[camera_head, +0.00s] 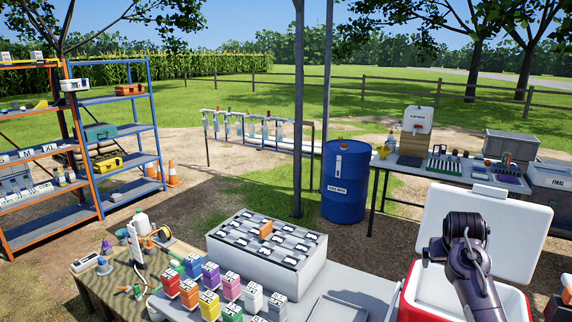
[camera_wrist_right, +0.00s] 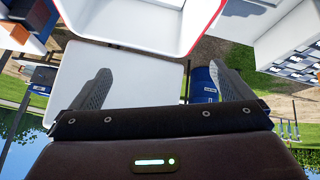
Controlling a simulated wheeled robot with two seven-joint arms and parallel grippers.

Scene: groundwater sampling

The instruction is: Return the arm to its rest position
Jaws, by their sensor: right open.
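My right arm (camera_head: 468,265) rises from the bottom right of the head view, in front of the open cooler. Its gripper fingers cannot be made out there. In the right wrist view, which is upside down, my right gripper (camera_wrist_right: 158,70) is open, with its two grey fingers wide apart and nothing between them. The cooler's white lid (camera_wrist_right: 135,72) lies beyond the fingers, and the red-rimmed cooler (camera_wrist_right: 150,18) is at the top. In the head view the cooler (camera_head: 407,300) stands open with its lid (camera_head: 510,220) raised; my arm hides part of its inside. My left gripper is not in view.
A table carries a grey sample box (camera_head: 270,255) and several coloured blocks. A blue drum (camera_head: 345,185) stands behind it. A side table (camera_head: 450,172) is at the back right. Shelves (camera_head: 130,130) stand at the left. Open ground lies between them.

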